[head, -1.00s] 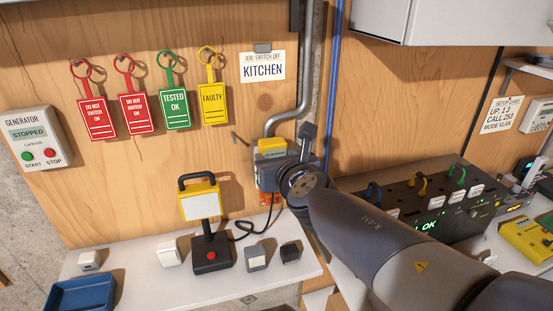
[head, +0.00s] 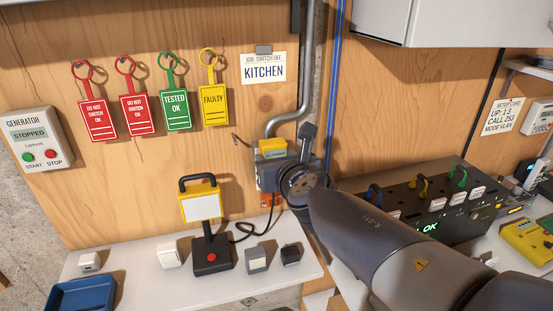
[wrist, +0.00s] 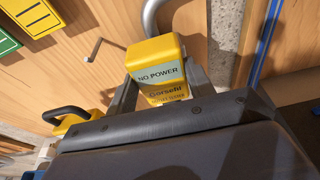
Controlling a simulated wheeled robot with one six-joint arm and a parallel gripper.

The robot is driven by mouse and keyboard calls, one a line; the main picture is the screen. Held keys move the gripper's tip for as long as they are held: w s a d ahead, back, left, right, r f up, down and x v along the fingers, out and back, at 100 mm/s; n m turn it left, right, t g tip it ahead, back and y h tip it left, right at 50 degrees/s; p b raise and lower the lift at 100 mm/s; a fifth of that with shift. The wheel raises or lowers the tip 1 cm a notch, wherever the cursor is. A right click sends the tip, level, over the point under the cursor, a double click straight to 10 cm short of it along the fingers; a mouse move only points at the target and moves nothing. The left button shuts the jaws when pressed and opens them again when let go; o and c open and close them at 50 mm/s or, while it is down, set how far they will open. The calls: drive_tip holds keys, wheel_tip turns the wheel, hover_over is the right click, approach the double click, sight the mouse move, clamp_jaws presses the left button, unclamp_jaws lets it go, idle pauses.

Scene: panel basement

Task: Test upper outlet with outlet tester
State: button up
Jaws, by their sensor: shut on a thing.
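The yellow outlet tester (wrist: 154,55) is between the two fingers of my gripper (wrist: 162,90), which is shut on it. Its small screen reads "NO POWER" in the wrist view, with partly readable text below. In the head view the tester (head: 272,147) shows above my gripper (head: 282,165), close to the wooden wall under the bent grey pipe. The upper outlet is hidden behind the tester and gripper, so I cannot tell whether the tester is plugged in. An orange piece (head: 267,199) shows just below my gripper.
A yellow work lamp (head: 200,203) with a black base stands on the white shelf, left of my gripper, its cable running right. Several small blocks and a blue tray (head: 82,294) share the shelf. Tags hang on the wall. A black panel (head: 452,205) reading "OK" stands right.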

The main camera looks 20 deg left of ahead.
drive_tip(key=shift+w, duration=0.1)
drive_tip(key=o, duration=1.2)
drive_tip(key=p+v, duration=0.3)
drive_tip(key=v, duration=0.7)
drive_tip(key=shift+s+d+p, duration=0.15)
drive_tip(key=shift+s+p, duration=0.25)
